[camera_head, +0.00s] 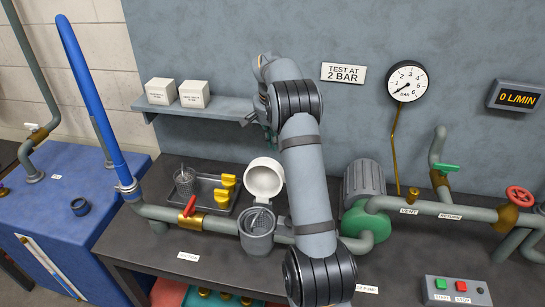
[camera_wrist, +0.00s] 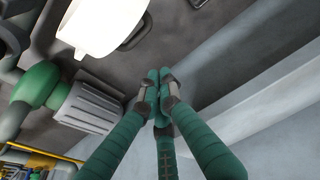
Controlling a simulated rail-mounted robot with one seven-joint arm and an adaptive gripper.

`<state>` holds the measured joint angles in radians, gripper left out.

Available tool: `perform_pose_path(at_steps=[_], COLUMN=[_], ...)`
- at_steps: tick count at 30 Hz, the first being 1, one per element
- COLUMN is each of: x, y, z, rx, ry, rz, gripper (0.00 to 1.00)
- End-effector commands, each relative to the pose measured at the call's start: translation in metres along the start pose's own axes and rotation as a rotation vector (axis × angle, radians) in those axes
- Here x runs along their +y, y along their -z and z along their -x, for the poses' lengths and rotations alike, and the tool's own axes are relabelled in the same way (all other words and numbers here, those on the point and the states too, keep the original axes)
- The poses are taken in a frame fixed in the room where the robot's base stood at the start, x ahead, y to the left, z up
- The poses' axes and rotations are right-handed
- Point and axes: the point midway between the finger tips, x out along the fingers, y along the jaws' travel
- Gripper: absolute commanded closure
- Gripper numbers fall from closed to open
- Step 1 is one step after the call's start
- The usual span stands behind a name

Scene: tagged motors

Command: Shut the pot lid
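The pot (camera_head: 257,240) is a grey cylinder in the suction pipe line on the bench, with its mouth open upward. A mesh basket (camera_head: 262,220) with a thin handle shows inside it. The white round lid (camera_head: 264,178) stands raised at the pot's back edge, its pale inner face toward the head camera. In the wrist view the white lid (camera_wrist: 92,25) shows at the upper left. My gripper (camera_wrist: 158,85) has green fingers whose tips meet, with nothing seen between them. In the head view, the gripper (camera_head: 271,135) is partly hidden behind my arm, above and behind the lid.
A tray (camera_head: 165,198) left of the pot holds another mesh basket (camera_head: 184,182) and yellow parts (camera_head: 225,190). A red-handled valve (camera_head: 190,208) is on the left pipe. A green pump (camera_head: 362,222) with a grey motor (camera_head: 364,180) stands right. A shelf (camera_head: 215,110) holds two white boxes.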

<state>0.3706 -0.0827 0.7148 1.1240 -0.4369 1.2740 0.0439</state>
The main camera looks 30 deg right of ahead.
Motion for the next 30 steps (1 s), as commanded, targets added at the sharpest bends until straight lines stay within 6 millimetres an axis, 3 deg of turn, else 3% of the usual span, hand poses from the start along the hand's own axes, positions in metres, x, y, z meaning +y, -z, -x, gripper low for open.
perform_pose_path(at_steps=[9,18,30], x=[0.000,0.000,-0.001], y=[-0.001,-0.024,-0.031], z=[-0.068,-0.046,-0.043], rx=[-0.006,0.000,0.001], ry=[-0.001,0.001,0.001], rz=[0.002,0.002,0.002], gripper=[1.00,1.00,1.00])
